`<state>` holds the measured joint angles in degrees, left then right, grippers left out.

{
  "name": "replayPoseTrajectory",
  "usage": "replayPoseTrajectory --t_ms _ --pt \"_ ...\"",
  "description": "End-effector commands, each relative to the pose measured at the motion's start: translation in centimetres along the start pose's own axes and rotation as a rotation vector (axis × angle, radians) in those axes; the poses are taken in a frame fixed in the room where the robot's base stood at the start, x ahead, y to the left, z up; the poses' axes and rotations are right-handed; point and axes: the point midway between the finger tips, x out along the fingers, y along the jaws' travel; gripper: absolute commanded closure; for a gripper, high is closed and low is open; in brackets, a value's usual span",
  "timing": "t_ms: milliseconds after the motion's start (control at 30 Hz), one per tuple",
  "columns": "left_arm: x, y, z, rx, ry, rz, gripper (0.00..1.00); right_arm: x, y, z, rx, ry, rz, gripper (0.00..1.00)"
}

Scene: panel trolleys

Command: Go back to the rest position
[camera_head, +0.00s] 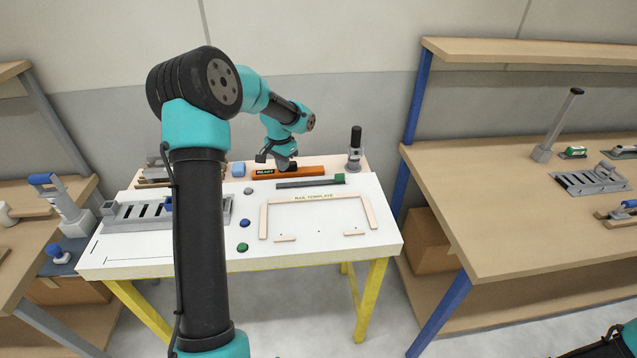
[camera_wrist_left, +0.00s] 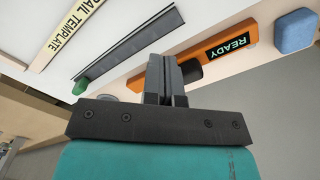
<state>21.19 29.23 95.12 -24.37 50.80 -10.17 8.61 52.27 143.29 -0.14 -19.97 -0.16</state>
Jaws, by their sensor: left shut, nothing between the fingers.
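My left arm reaches over the white-topped table from the near side. Its gripper (camera_head: 284,164) is above the back of the table, close to the orange bar marked READY (camera_head: 312,170). In the left wrist view the gripper's two dark fingers (camera_wrist_left: 165,68) are together with nothing between them. The READY bar (camera_wrist_left: 212,52) lies beside them there. I cannot tell whether the fingertips touch anything. A piece of my right arm shows at the bottom right corner of the head view; its gripper is not visible.
A dark rail with a green end (camera_head: 310,182), a blue block (camera_head: 238,169) and a black-topped tool (camera_head: 355,148) are near the gripper. The rail template frame (camera_head: 264,222) lies in front. A slotted grey fixture (camera_head: 130,215) is at left. A wooden bench (camera_head: 480,200) stands right.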

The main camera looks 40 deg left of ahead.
Motion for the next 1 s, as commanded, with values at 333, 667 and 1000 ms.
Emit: replayPoseTrajectory --t_ms 333,667,1000 --pt "1.7 -0.1 0.1 0.000 -0.002 0.000 1.00 0.0 0.0 0.0 0.000 0.000 0.000 0.57" --pt "4.6 0.0 0.0 0.000 -0.001 0.000 1.00 0.0 0.0 0.0 0.000 0.000 0.000 0.57" --pt "4.7 0.0 0.0 0.000 0.000 -0.001 1.00 0.0 0.0 0.0 0.000 0.000 0.000 0.57"
